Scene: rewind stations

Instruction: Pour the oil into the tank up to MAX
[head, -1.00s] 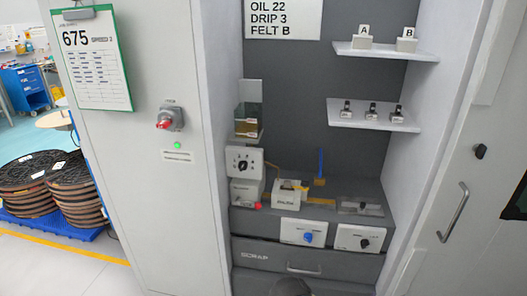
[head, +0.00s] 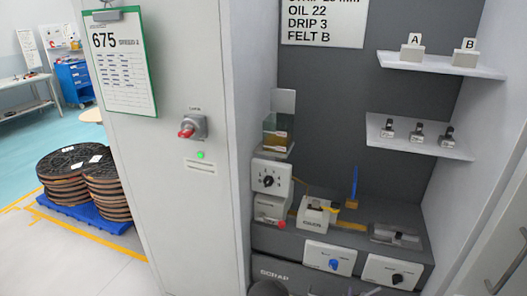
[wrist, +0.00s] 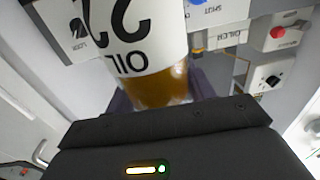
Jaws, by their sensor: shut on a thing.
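In the wrist view my gripper (wrist: 160,100) is shut on an oil bottle (wrist: 158,85), clear with amber oil and a white label reading OIL 22. The bottle's far end is cut off by the frame. In the head view the tank (head: 278,137) is a small see-through box at the left of the recess, with amber liquid low in it and a pale label on its front. The MAX mark is too small to read. The bottle is not clearly seen in the head view, and the gripper is apart from the tank.
Below the tank stands a dial box (head: 270,178). The oiler box (head: 313,213) and a blue upright stick (head: 354,182) are to its right. Shelves (head: 440,60) fill the right side. A cabinet front with a red switch (head: 190,130) flanks the recess on the left.

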